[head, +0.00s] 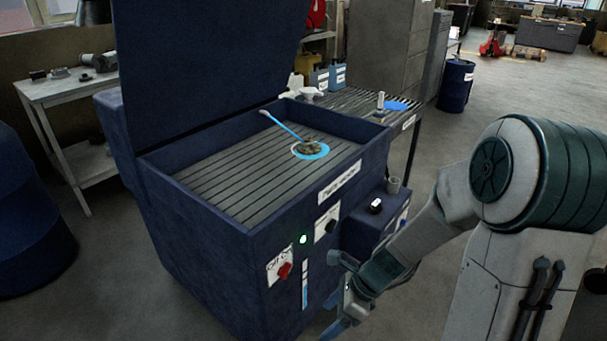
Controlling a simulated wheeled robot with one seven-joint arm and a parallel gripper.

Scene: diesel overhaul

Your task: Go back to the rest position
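My gripper (333,296) hangs low in front of the dark blue parts washer (215,255), near its front right corner. Its two fingers look spread apart, with nothing visible between them. My arm reaches in from the right side of the picture. The washer's lid (205,60) stands open. On its slatted top lie a blue-handled brush (284,126) and a small brownish part inside a light blue ring (322,151). The gripper is apart from these and below the washer's rim.
The washer's front carries a red knob (285,271), a black knob (330,226) and a lit green lamp (303,239). A blue side box with a cup (394,185) juts out near my arm. A slatted table (350,103) stands behind. Open floor (440,130) lies at the right.

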